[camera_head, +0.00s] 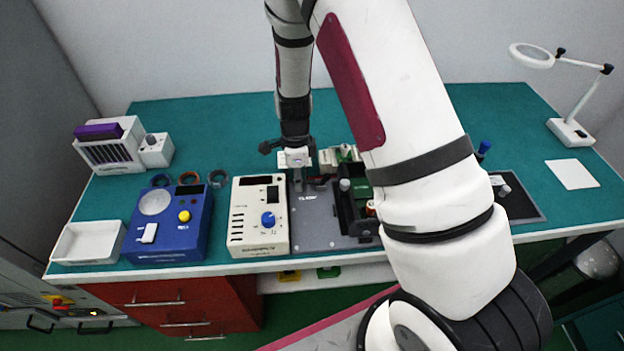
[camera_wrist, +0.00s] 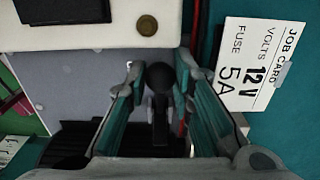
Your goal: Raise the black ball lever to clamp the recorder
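The black ball lever (camera_wrist: 160,76) is in the middle of the wrist view, its ball above a dark stem. My gripper (camera_wrist: 160,70) has its two teal-padded fingers on either side of the ball. The fingers stand apart, with narrow gaps visible beside the ball. In the head view my gripper (camera_head: 298,187) points down above the grey plate (camera_head: 315,225), just right of a cream box with a blue knob (camera_head: 259,236). The lever cannot be made out there. Which thing is the recorder is unclear; a black fixture (camera_head: 352,212) stands right of the gripper, partly hidden by my arm.
A job card (camera_wrist: 255,63) lies right of the fingers in the wrist view. A blue box (camera_head: 168,235), white tray (camera_head: 88,243) and several coiled rings stand left on the green bench. A magnifier lamp (camera_head: 570,132) stands right.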

